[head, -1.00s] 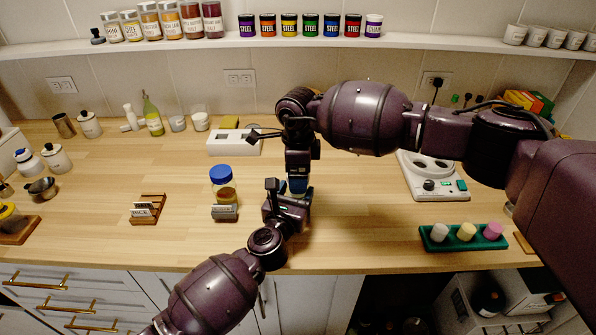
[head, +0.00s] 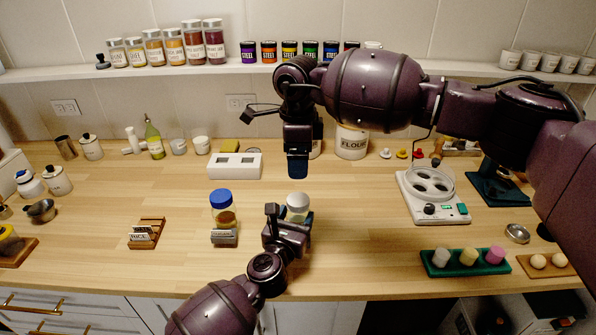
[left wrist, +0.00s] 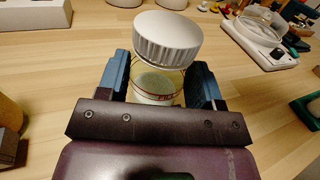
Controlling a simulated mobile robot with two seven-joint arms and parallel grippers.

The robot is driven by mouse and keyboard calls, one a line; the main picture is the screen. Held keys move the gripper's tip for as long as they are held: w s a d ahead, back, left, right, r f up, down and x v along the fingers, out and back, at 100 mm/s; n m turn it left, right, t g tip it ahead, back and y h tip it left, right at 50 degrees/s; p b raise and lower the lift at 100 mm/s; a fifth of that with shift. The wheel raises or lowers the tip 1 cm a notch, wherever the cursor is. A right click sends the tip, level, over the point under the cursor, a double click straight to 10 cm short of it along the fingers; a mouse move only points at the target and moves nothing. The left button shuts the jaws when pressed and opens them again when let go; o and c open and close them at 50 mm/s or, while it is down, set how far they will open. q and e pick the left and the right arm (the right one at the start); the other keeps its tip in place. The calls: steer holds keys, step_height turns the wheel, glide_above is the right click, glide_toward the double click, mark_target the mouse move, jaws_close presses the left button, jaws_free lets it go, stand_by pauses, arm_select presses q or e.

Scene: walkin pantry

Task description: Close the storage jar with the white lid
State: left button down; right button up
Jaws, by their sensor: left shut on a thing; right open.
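The storage jar (left wrist: 158,85) is clear glass with pale contents, held between the blue fingers of my left gripper (left wrist: 160,85). The white lid (left wrist: 167,42), ribbed around its side, sits at the jar's mouth; I cannot tell how tightly it is seated. In the head view the white lid (head: 298,202) shows above my left gripper (head: 288,222), which hides most of the jar. My right gripper (head: 298,165) points down above the lid, apart from it and empty.
A blue-lidded jar (head: 222,200) stands just left, behind a small label holder (head: 223,237). A white box (head: 234,166) lies behind. A green tray (head: 464,262) with coloured pieces and a white hotplate-like device (head: 432,195) are at right.

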steer(key=shift+r, duration=0.4)
arm_select(q)
steer(key=shift+c, duration=0.9)
jaws_free()
steer(key=v, duration=1.1)
steer(key=shift+p, duration=0.3)
arm_select(e)
steer(key=shift+r, duration=0.35)
